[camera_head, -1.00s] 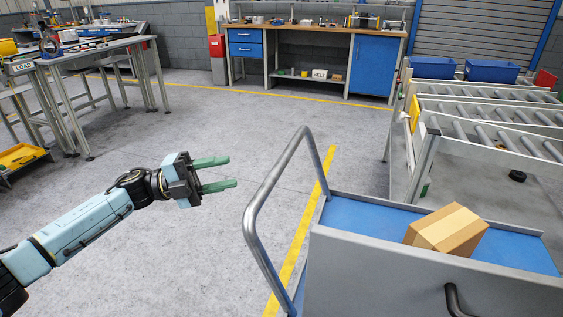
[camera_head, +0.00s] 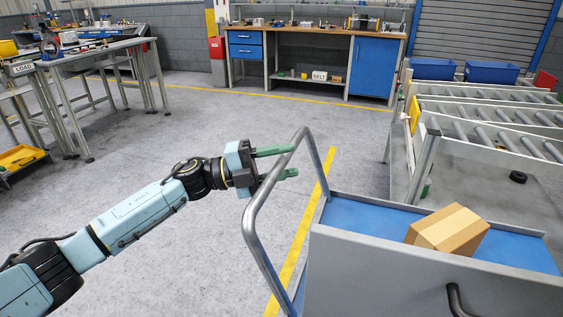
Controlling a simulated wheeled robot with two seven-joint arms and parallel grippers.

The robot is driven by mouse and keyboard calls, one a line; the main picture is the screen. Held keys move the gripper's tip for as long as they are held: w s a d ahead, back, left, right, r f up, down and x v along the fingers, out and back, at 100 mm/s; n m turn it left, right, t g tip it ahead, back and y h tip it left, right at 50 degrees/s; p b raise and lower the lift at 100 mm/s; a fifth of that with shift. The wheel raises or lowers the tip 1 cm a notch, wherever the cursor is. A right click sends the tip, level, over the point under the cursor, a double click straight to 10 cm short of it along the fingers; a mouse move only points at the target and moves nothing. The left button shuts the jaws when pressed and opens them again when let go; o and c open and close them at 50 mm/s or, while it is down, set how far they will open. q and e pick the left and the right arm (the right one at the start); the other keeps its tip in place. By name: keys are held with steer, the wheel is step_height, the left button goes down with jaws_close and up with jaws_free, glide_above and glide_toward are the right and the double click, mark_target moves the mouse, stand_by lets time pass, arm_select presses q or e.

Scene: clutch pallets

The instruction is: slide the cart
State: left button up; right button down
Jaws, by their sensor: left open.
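The cart (camera_head: 400,262) stands at the lower right, with grey side walls and a blue deck. Its grey tube handle (camera_head: 252,222) rises on its left side. A cardboard box (camera_head: 449,229) with a tan tape strip sits on the deck. My left gripper (camera_head: 286,162) is open, its two green fingers pointing right at the upper part of the handle. The fingers overlap the tube in the picture; I cannot tell whether they touch it. My right gripper is not in view.
A roller conveyor (camera_head: 490,125) with blue bins (camera_head: 491,71) stands behind the cart at right. A workbench (camera_head: 310,32) is at the back, and a metal table (camera_head: 95,48) at left. The grey floor between is clear, with a yellow line.

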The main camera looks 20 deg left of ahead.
arm_select(q)
steer(key=shift+c, duration=0.3)
steer(key=c, duration=0.7)
jaws_close()
